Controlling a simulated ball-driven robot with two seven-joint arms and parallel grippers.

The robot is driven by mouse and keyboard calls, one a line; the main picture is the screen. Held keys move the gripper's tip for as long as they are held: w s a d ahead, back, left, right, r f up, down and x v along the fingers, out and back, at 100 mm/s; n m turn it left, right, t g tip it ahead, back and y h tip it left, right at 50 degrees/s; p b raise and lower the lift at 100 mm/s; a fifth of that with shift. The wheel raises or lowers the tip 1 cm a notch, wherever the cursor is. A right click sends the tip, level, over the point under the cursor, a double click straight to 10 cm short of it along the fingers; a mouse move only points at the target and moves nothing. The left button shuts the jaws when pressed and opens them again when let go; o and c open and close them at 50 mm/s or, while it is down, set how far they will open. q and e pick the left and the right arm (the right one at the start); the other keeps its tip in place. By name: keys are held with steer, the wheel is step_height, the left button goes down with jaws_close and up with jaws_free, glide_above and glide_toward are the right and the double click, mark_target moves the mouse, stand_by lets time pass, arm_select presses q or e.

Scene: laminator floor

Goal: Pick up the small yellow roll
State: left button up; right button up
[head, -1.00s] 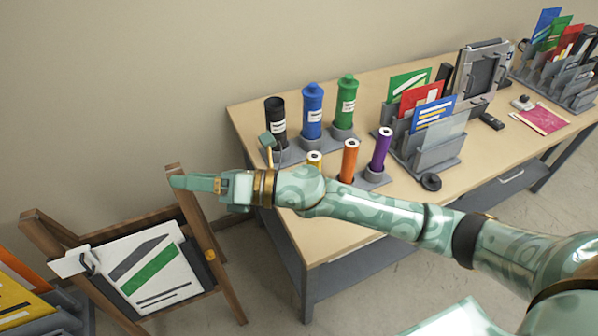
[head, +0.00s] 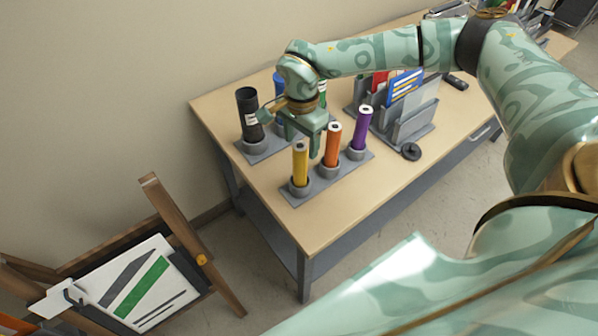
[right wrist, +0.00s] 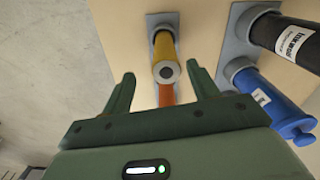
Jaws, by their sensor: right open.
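The small yellow roll (head: 300,165) stands upright in a grey round holder at the left end of a row of three. It also shows in the right wrist view (right wrist: 164,48), its hollow end facing the camera, between and beyond the two fingertips. My right gripper (head: 303,147) is open and empty, pointing down just above and behind the yellow roll's top. Its two green fingers (right wrist: 160,78) stand apart in the right wrist view. No contact with the roll is visible. My left gripper is not in view.
An orange roll (head: 332,146) and a purple roll (head: 361,129) stand in the same row. A black tube (head: 249,114) and a blue tube (right wrist: 268,104) stand behind, near my gripper. A file rack (head: 411,123) is to the right. An easel (head: 190,240) stands left.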

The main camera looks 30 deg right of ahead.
mark_target(301, 149)
step_height(301, 149, down, 3)
steer(key=f, duration=0.3)
steer(key=w+f, duration=0.1)
steer(key=f, duration=0.1)
steer(key=shift+d+b, duration=0.1)
steer(key=shift+b, duration=0.2)
jaws_close()
